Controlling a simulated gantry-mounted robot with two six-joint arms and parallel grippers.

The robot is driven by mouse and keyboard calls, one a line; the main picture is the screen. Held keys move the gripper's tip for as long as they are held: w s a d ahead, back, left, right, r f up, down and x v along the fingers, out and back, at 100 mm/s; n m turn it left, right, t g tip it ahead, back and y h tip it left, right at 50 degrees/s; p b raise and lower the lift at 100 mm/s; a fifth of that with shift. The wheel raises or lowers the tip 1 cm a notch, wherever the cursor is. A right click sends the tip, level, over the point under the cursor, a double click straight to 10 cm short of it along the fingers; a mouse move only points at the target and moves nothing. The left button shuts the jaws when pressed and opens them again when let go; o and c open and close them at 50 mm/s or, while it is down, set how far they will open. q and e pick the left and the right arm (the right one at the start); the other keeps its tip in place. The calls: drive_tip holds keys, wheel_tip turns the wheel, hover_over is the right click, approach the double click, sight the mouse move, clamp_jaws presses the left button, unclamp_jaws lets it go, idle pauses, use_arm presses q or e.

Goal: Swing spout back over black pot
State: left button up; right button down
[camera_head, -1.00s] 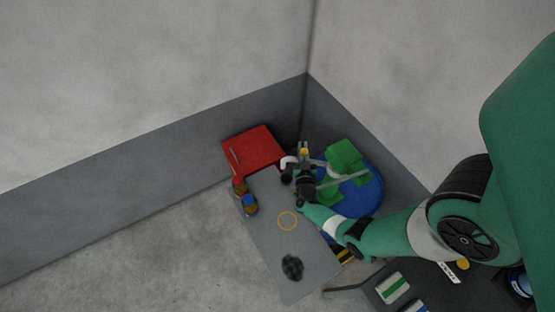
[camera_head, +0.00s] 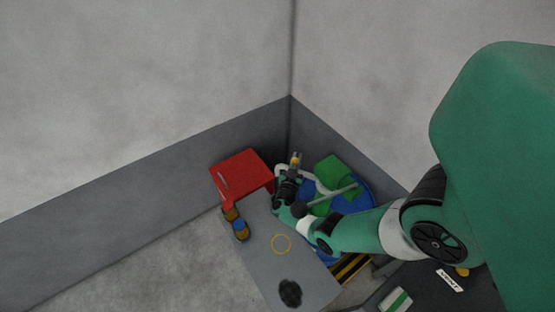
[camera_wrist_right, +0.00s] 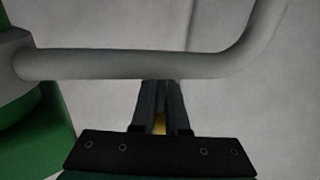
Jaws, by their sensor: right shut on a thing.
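The spout is a pale grey bent pipe (camera_wrist_right: 130,65) crossing the right wrist view and curving upward at the right. It also shows in the head view (camera_head: 311,173) beside a green block. My right gripper (camera_head: 293,170) is at the spout. In the wrist view its dark fingers (camera_wrist_right: 160,88) are nearly together right at the pipe, with a narrow yellow bit between them. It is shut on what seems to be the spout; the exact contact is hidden. A dark round thing (camera_head: 290,292) lies on the grey surface; I cannot tell if it is the black pot. My left gripper is out of view.
A red box-like stand (camera_head: 240,170) is left of the gripper, near the wall corner. A blue round base (camera_head: 362,195) and a green block (camera_head: 330,168) are to its right.

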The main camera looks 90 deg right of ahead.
drive_tip(key=shift+f, duration=0.1)
drive_tip(key=c, duration=0.9)
unclamp_jaws()
drive_tip(key=shift+d, duration=0.15)
drive_tip(key=shift+c, duration=0.2)
drive_tip(key=shift+w+a, duration=0.1)
drive_tip(key=shift+a, duration=0.4)
drive_tip(key=w+a+p, duration=0.2)
drive_tip(key=a, duration=0.8)
drive_tip(key=shift+a, duration=0.25)
